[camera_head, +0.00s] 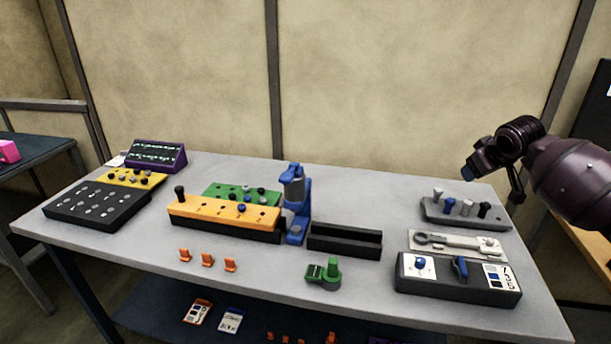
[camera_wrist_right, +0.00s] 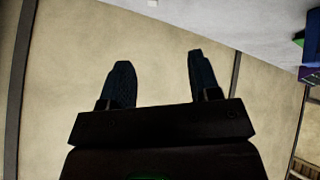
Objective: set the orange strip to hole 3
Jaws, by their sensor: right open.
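The orange strip (camera_head: 225,213) is a long block on a black base, left of the middle of the table. A black knob (camera_head: 180,192) stands at its left end and a small blue peg (camera_head: 241,208) sits in its top toward the right. Dark holes and small marks line its top, too small to read. My right gripper (camera_head: 490,182) is above the far right of the table, well away from the strip. In the right wrist view its two fingers (camera_wrist_right: 160,75) are apart with nothing between them. My left gripper is not in view.
A green strip (camera_head: 228,190) lies behind the orange one. A blue stand (camera_head: 296,205) and a black trough (camera_head: 344,241) are to its right. Several orange clips (camera_head: 207,260) lie in front. A grey peg rack (camera_head: 464,210) and a switch box (camera_head: 457,279) are at the right.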

